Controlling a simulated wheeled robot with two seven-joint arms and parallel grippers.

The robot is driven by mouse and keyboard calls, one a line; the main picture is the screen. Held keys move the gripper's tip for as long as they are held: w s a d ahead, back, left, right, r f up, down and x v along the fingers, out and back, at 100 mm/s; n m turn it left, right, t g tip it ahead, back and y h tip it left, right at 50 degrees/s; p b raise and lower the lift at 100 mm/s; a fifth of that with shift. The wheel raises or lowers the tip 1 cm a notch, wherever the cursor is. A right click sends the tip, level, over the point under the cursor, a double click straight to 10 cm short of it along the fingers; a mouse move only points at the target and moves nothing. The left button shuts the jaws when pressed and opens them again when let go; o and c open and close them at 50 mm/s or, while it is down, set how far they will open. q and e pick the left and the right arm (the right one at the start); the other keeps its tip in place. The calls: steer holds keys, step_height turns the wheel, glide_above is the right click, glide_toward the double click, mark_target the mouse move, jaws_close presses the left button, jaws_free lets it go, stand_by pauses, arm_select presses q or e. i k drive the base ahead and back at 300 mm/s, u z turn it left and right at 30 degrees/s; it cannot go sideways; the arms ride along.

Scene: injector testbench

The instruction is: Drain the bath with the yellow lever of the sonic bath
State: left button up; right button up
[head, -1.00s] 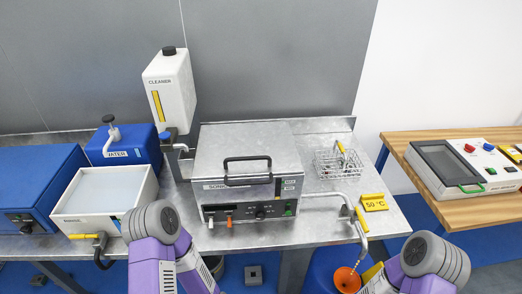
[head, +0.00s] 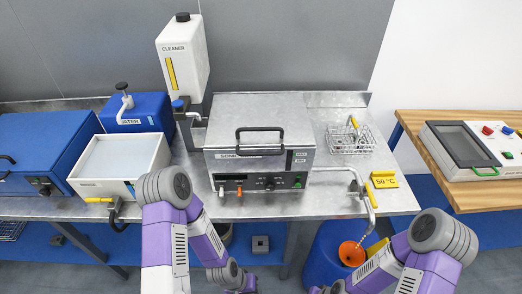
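The sonic bath (head: 257,165) is a grey metal box with a closed lid, a black lid handle and a front control panel. A bent metal drain pipe (head: 345,170) leaves its right side and turns down past the table's front edge. The yellow lever (head: 362,190) is small and sits on that pipe near the edge. An orange funnel (head: 351,253) in a blue drum (head: 328,250) stands below the pipe's end. Both my arms show low in the head view, but neither gripper's fingers can be seen. No part of my arms touches the lever.
A yellow 50 °C sign (head: 384,180) stands just right of the lever. A wire basket (head: 350,140) is behind it. A white rinse tub (head: 122,160) with its own yellow-handled tap is at left. A wooden table (head: 470,195) with a tester stands at right.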

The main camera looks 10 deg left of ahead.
mark_target(366, 188)
steer(key=u, duration=0.05)
steer(key=k, duration=0.5)
steer(key=z, duration=0.8)
steer(key=i, duration=0.65)
steer(key=u, duration=0.05)
